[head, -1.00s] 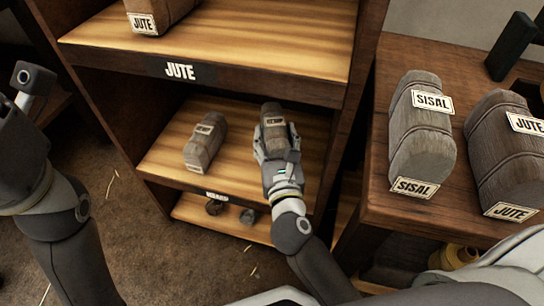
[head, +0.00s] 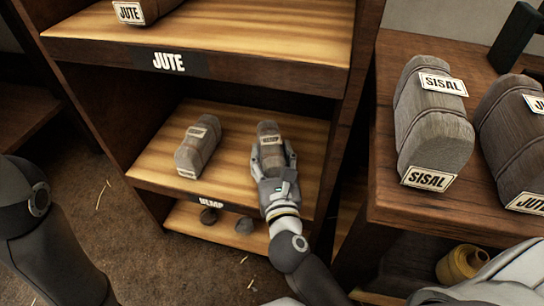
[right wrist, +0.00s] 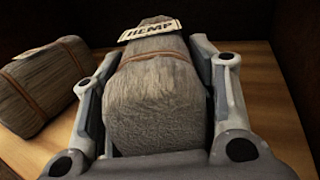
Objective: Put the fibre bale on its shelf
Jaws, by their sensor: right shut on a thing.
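My right gripper (head: 272,160) is over the middle shelf (head: 232,118), whose front label reads HEMP. It is shut on a bale (head: 268,129), and the right wrist view shows that bale (right wrist: 158,95) between the two fingers with a HEMP tag on top. The bale is at the right part of the shelf board, in line with the gripper. I cannot tell whether it rests on the board. A second tagged bale (head: 198,148) lies on the same shelf to the left, apart from the held one. My left gripper is out of view.
The shelf above, labelled JUTE (head: 169,62), holds a jute bale (head: 142,10). On the bench (head: 395,210) at right lie a SISAL bale (head: 430,115) and another JUTE bale (head: 512,140). The rack's right side wall is close to my right gripper.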

